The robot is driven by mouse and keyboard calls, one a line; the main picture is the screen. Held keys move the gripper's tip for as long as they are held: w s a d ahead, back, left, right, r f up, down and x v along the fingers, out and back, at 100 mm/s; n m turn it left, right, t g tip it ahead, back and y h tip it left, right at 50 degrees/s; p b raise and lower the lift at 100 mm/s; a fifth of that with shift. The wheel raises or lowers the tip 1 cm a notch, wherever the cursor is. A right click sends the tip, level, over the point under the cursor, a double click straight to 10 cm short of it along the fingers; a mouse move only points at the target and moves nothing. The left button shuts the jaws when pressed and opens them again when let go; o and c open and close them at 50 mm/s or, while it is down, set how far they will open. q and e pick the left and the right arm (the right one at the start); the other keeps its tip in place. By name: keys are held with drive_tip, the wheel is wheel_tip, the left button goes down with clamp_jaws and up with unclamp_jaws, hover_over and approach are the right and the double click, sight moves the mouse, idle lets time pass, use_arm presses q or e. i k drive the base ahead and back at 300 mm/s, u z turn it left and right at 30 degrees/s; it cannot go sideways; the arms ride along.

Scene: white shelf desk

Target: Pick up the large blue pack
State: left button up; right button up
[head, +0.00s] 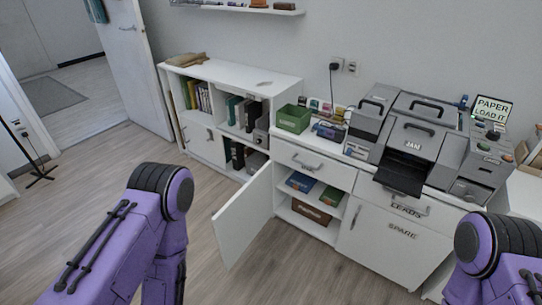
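A blue pack (301,182) lies on the upper shelf inside the open cabinet, at its left side. It looks like the large blue pack. A green pack (331,196) lies to its right on the same shelf. The cabinet door (244,215) stands swung open to the left. Parts of my two purple arms show at the lower left and lower right. Neither gripper is in the picture, so their state is hidden.
A brown box (311,211) sits on the cabinet's lower shelf. A grey printer (412,145), a green bin (293,118) and small items stand on the desk top. A low bookshelf (228,75) stands at the left. The wood floor before the cabinet is clear.

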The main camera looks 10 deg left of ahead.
sight(303, 182)
drive_tip(key=u, duration=2.1)
drive_tip(key=i, duration=2.6)
drive_tip(key=z, duration=3.35)
